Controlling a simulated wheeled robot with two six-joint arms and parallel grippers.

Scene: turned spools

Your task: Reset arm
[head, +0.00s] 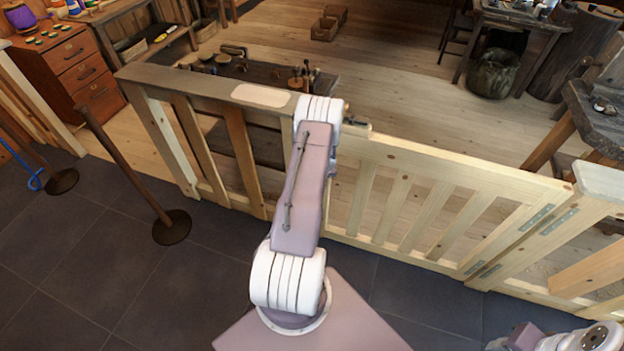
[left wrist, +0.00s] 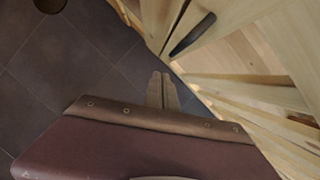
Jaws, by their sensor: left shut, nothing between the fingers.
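My left arm reaches up the middle of the head view to the top rail of the pale wooden gate (head: 450,172). Its gripper is hidden behind the arm there. In the left wrist view my left gripper (left wrist: 161,76) is shut and empty, its two tan fingers together above dark floor tiles. The gate's pale wood (left wrist: 245,70) is up and to the right of the fingers, with a dark handle-like bar (left wrist: 192,34) on it. The fingers look apart from the bar. Part of my right arm shows at the bottom right of the head view; its gripper is out of frame.
A wooden fence (head: 180,85) joins the gate on the left. A rope post (head: 130,170) stands on the dark tiles at left. Beyond are a drawer cabinet (head: 85,70), a workbench (head: 520,22) and open plank floor (head: 420,95).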

